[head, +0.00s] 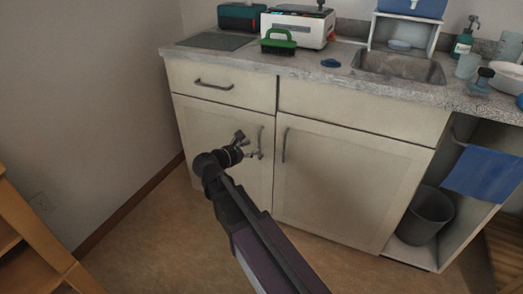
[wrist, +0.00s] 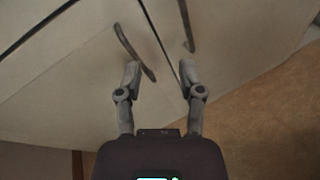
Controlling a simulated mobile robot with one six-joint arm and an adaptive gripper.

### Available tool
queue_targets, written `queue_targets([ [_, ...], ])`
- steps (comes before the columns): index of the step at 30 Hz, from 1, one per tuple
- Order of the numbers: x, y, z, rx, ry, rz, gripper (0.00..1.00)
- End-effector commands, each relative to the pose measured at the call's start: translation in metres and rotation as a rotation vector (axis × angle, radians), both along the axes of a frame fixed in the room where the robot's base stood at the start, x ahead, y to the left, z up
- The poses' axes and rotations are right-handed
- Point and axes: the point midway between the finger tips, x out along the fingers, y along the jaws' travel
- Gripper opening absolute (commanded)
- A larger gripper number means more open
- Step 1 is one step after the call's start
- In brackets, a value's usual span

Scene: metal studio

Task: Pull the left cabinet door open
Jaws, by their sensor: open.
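The left cabinet door (head: 204,128) is pale cream and looks closed, flush with the right door. Its dark curved handle (head: 260,142) stands upright near the door's right edge. My gripper (head: 246,146) is open in front of that door, just left of the handle. In the wrist view the handle (wrist: 128,44) slants down, and its lower end shows between the fingertips of my gripper (wrist: 160,72), nearer the left finger. I cannot tell whether a finger touches it. My arm hides the lower right part of the left door.
The right door (head: 345,185) has its own handle (head: 285,145) close by, across the seam. A drawer (head: 235,88) with a handle is above the left door. A wooden shelf (head: 30,240) stands at the lower left. The floor (head: 150,225) before the left door looks clear.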

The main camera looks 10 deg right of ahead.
Motion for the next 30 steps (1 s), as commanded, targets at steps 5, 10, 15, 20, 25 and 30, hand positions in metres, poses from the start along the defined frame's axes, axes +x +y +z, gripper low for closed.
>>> queue_targets([
  [5, 0.010, 0.018, -0.030, -0.135, 0.033, 0.060, 0.50],
  [10, 0.016, 0.034, -0.044, -0.251, 0.062, 0.102, 0.50],
  [15, 0.020, 0.045, -0.050, -0.332, 0.082, 0.129, 0.50],
  [20, 0.021, 0.049, -0.051, -0.364, 0.089, 0.138, 0.50],
  [25, 0.021, 0.050, -0.049, -0.369, 0.091, 0.139, 0.50],
  [30, 0.021, 0.049, -0.049, -0.367, 0.091, 0.139, 0.50],
])
